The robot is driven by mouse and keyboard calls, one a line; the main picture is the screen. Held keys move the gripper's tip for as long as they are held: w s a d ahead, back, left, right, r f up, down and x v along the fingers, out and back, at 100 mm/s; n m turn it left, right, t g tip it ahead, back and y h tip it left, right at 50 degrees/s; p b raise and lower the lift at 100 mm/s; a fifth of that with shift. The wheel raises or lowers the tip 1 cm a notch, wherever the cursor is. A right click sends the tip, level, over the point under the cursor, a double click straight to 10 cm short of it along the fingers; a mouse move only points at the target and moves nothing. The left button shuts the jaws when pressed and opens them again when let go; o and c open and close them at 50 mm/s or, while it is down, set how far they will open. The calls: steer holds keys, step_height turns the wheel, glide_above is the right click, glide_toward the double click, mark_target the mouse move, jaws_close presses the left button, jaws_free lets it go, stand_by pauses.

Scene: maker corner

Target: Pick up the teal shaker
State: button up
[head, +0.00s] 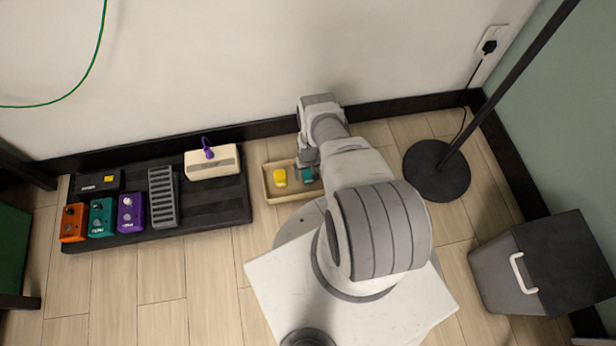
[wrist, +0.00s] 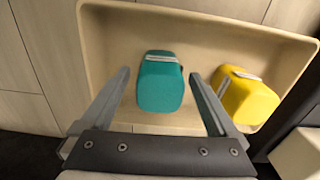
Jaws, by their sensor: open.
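The teal shaker (wrist: 160,84) lies in a shallow tan tray (wrist: 120,18) on the floor. In the wrist view it sits between and just beyond the two fingers of my gripper (wrist: 158,92), with space on both sides. My gripper is open and holds nothing. In the head view the teal shaker (head: 306,174) is partly hidden by my gripper (head: 305,165), which is over the right part of the tray (head: 283,199). A yellow shaker (wrist: 244,95) lies in the same tray, to the right of the right finger; it also shows in the head view (head: 280,178).
A black pedalboard (head: 210,206) with several pedals lies left of the tray. A cream box (head: 212,163) with a purple plug is on it. The wall and dark skirting run close behind the tray. A black stand base (head: 437,171) and a grey bin (head: 535,265) are to the right.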

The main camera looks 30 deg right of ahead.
jaws_close()
stand_by(0.5)
steer(key=shift+r, duration=0.2)
